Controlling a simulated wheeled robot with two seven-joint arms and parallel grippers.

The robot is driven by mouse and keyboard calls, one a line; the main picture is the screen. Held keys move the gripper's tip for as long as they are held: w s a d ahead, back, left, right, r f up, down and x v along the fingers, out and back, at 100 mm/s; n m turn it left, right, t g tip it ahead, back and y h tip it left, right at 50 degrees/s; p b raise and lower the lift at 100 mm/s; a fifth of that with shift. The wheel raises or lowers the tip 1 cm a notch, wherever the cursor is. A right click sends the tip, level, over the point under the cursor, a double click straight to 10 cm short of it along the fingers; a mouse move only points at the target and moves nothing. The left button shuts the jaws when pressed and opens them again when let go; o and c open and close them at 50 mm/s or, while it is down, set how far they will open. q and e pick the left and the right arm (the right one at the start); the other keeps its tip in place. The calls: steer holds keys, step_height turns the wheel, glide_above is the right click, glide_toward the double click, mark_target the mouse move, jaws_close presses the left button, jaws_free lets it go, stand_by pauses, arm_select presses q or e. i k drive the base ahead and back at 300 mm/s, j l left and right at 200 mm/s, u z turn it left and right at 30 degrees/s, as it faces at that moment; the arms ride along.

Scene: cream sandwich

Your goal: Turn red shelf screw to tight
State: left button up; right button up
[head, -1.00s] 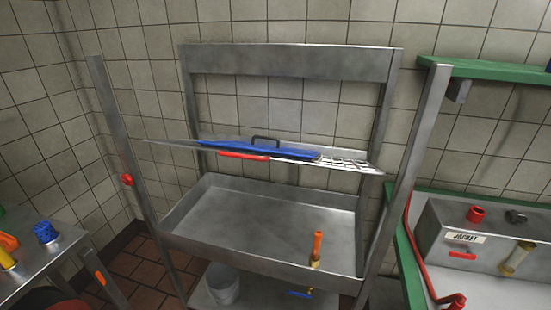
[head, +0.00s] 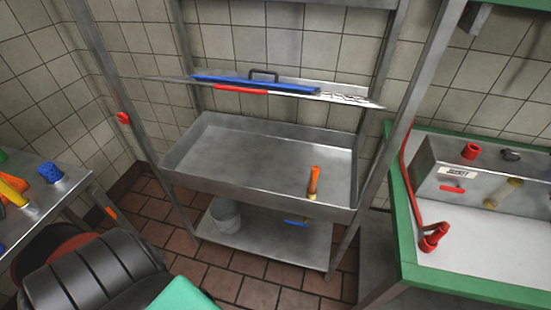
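The red shelf screw (head: 123,118) is a small round red knob on the left front post of the metal rack. The rack's middle shelf (head: 345,95) is at a slant, its right end lower than its left. A blue flat object (head: 225,80) with a dark handle lies on it, and a red bar (head: 240,89) shows at its front edge. How tight the screw is cannot be seen. Neither of my grippers is in view.
Below the shelf is a deep metal basin (head: 240,188) with an orange-handled tool (head: 313,182). A bucket (head: 226,215) stands underneath. A side table (head: 70,200) is at left, a green-edged counter (head: 405,245) at right. Unidentified black ribbed shape at bottom left.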

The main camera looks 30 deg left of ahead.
mark_target(123, 118)
steer(key=u, duration=2.25)
steer(key=j+z, duration=0.1)
steer(key=z, duration=0.3)
steer(key=j+z, duration=0.15)
steer(key=z, duration=0.3)
steer(key=j+z, duration=0.15)
steer(key=z, duration=0.25)
steer(key=j+z, duration=0.15)
steer(key=z, duration=0.25)
steer(key=i+j, duration=0.05)
